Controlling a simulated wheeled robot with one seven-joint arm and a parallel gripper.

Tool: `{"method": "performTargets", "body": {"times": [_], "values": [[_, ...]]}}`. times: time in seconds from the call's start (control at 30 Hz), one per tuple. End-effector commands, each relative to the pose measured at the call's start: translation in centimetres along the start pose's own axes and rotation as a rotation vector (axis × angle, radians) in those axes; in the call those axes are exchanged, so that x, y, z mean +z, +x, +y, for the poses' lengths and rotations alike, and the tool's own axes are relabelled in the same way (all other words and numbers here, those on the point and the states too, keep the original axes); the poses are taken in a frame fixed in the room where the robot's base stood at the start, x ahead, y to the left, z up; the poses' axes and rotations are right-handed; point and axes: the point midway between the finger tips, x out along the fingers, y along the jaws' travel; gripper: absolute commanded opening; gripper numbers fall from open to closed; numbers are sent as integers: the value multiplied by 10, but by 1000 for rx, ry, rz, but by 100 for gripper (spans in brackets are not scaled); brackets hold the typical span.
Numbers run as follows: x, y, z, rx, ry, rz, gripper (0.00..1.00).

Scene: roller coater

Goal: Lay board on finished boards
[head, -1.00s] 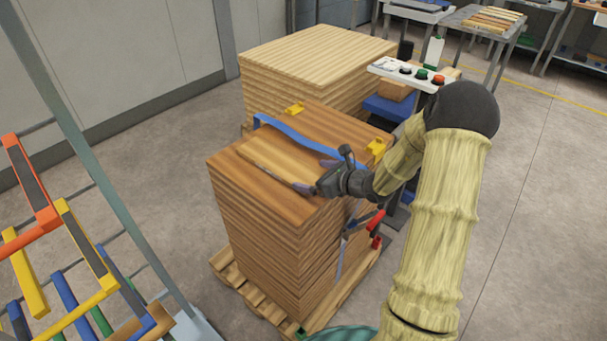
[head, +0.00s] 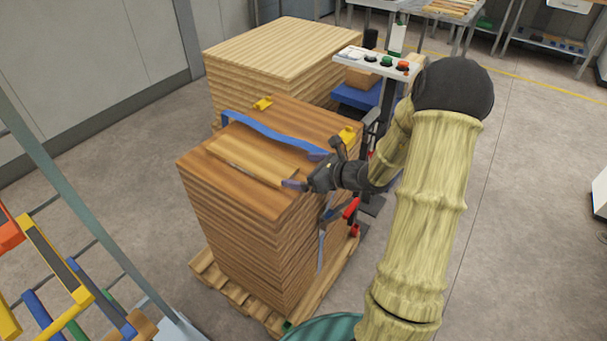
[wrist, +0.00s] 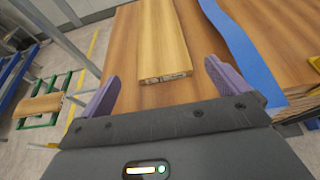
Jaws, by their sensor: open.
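A light wooden board (head: 250,160) lies flat on top of the tall stack of darker finished boards (head: 240,215), near its front left part. In the wrist view the board (wrist: 163,38) shows its near end between and ahead of my fingers, with a gap to each. My gripper (head: 307,170) is at the right end of the board, over the stack's right edge. My gripper (wrist: 160,85) is open, with its purple fingers spread and nothing between them.
A coloured rack (head: 60,270) stands at front left.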

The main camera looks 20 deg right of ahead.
Motion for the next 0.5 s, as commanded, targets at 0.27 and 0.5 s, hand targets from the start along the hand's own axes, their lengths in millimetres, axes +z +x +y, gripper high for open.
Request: {"method": "performTargets", "body": {"times": [0.27,0.5], "values": [[-1,0,60,196,-245,121,100],[-19,-27,139,519,-719,314,100]]}}
